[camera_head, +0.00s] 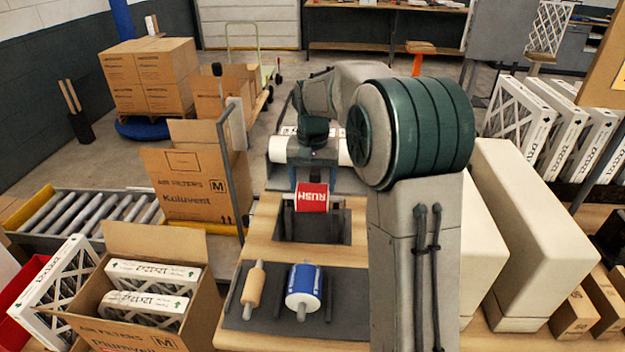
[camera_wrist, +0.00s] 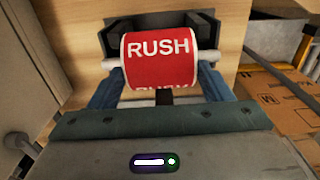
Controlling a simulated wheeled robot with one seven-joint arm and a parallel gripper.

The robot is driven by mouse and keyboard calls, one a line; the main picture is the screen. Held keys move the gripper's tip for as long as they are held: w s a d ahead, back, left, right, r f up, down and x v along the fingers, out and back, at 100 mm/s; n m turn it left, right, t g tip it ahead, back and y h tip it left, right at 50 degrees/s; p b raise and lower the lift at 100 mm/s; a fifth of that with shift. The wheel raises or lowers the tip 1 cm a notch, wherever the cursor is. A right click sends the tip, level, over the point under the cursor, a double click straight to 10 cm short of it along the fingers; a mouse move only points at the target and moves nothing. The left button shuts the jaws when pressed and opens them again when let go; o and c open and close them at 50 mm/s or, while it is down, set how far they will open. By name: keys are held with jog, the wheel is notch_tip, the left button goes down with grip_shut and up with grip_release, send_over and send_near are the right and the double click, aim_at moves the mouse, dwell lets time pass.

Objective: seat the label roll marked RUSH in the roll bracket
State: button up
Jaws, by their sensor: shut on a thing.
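The red label roll marked RUSH (camera_head: 312,197) is at my gripper (camera_head: 312,172), above the bench. In the wrist view the roll (camera_wrist: 160,50) lies crosswise between my blue fingers (camera_wrist: 160,88), with a pale spindle end sticking out on each side. My gripper is shut on it. In the wrist view dark bracket arms (camera_wrist: 93,42) show just beyond both spindle ends. I cannot tell whether the spindle touches them.
A dark tray (camera_head: 345,330) nearer on the bench holds a blue-labelled roll (camera_head: 305,290) and a plain tan roll (camera_head: 254,287). An open carton of filters (camera_head: 150,325) stands at left front. Large pale blocks (camera_head: 535,240) stand right of my arm. A white roll (camera_head: 278,150) lies behind my gripper.

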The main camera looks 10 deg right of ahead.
aim_at(313, 187)
jog(key=shift+f+b, duration=1.35)
jog(key=shift+f, duration=0.8)
jog(key=o, duration=1.8)
jog(key=shift+c, duration=0.2)
notch_tip(313, 187, up, 14)
jog(key=s+f+n+t, duration=0.1)
jog(key=s+f, duration=0.2)
jog(key=s, duration=0.6)
jog(key=s+f+n+t, duration=0.1)
jog(key=s+f, duration=0.3)
jog(key=s, duration=0.5)
jog(key=s+f+n+t, duration=0.1)
jog(key=s+f, duration=0.3)
jog(key=s, duration=0.5)
jog(key=shift+s+f+n, duration=0.25)
jog(key=shift+s+n, duration=0.05)
jog(key=shift+s, duration=0.1)
